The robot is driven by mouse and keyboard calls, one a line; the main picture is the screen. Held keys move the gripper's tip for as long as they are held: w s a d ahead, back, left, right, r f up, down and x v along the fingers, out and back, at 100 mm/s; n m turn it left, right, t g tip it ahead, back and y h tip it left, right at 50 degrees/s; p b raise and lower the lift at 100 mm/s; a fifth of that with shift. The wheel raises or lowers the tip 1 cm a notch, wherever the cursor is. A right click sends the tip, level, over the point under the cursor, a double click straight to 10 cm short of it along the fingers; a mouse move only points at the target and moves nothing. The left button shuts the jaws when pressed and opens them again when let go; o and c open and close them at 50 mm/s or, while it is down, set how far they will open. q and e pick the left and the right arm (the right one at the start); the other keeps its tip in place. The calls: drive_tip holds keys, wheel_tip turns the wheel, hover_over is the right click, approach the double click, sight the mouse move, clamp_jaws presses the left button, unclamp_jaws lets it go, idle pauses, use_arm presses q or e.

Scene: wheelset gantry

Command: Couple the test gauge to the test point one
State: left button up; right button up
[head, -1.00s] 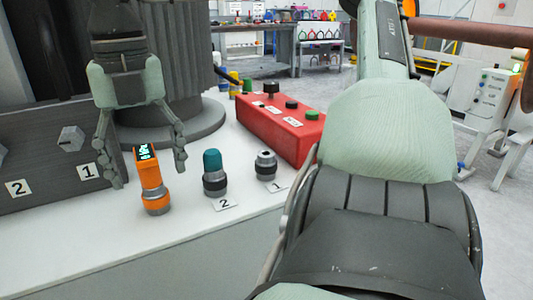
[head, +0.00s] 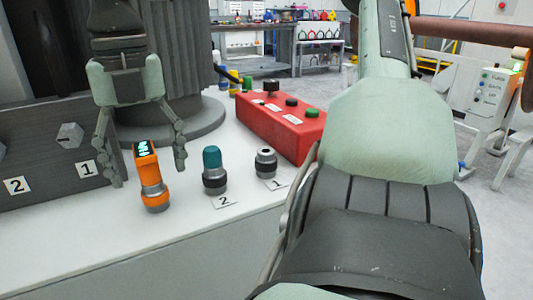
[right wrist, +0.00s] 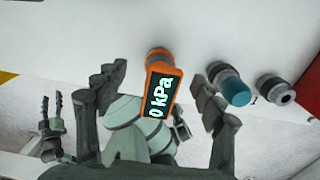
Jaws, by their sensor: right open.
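The test gauge (head: 149,175) is orange with a lit display and stands on the white bench top. It reads 0 kPa in the right wrist view (right wrist: 162,94). My right gripper (head: 150,177) is open, its fingers on either side of the gauge with gaps visible. A bare grey fitting (head: 265,163) stands by bench label 1. A teal-capped fitting (head: 213,170) stands by label 2. A dark block at left carries a grey hex fitting (head: 70,136) above its own label 1 (head: 87,169). My left gripper seems to show small in the right wrist view (right wrist: 52,128); its state is unclear.
A red control box (head: 280,125) with buttons stands behind the fittings. A dark round column base (head: 170,130) lies behind my right gripper. The bench front is clear. A white cabinet (head: 487,105) stands at far right.

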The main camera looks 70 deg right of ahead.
sight(143, 149)
idle(0.8)
clamp_jaws()
idle(0.5)
drive_tip(key=shift+r, duration=0.15)
drive_tip(key=shift+r+p, duration=1.8)
drive_tip(key=shift+r, duration=1.1)
